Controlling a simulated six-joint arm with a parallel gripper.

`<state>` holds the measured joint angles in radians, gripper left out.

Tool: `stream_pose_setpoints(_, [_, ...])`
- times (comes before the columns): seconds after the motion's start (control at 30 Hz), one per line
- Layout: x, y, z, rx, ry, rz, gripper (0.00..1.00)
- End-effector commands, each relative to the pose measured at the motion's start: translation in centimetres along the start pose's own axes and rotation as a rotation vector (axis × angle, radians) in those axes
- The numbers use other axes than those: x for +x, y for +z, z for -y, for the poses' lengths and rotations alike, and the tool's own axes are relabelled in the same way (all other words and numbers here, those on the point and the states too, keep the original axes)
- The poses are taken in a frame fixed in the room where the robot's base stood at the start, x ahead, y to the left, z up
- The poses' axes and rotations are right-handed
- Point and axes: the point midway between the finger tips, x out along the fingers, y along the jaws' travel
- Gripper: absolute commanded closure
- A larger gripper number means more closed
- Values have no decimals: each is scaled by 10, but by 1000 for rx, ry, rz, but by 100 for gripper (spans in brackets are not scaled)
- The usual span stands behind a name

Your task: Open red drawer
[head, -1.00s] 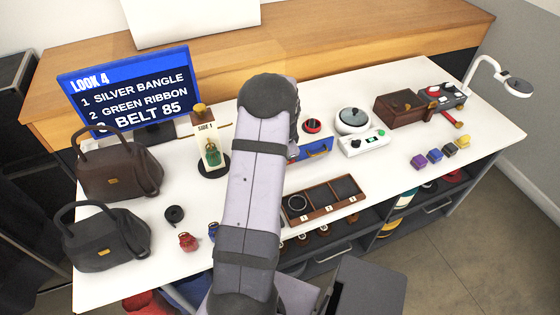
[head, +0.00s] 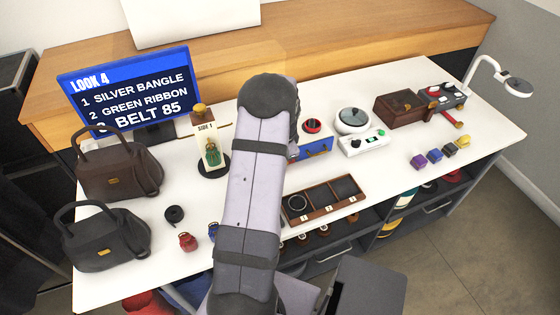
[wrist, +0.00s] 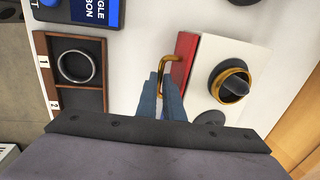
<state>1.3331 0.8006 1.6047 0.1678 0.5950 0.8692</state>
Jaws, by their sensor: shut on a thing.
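In the wrist view, the red drawer front (wrist: 185,57) is a narrow red strip along the left side of a white-topped box. A gold bow handle (wrist: 170,60) stands out from it. My gripper (wrist: 161,80) is at this handle, its blue-grey fingers shut on it. The fingers hide part of the handle. The red front lies against or very near the box; I cannot tell whether there is a gap. In the head view my arm hides the red drawer and my gripper.
The box carries a dark knob with a gold ring (wrist: 231,84). A wooden compartment tray (head: 325,213) with a ring lies in front. A blue drawer (head: 318,149) is right of my arm. Two handbags (head: 108,235) stand left. White tabletop is clear between tray and red drawer.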

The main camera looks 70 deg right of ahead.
Motion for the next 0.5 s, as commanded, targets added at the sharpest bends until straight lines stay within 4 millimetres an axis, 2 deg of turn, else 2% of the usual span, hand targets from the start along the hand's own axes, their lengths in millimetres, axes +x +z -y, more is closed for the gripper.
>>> stream_pose_setpoints(0.17, [-3, 0, -14, 3, 2, 2, 100])
stream_pose_setpoints(0.5, [-14, 0, -75, 5, 0, 0, 100])
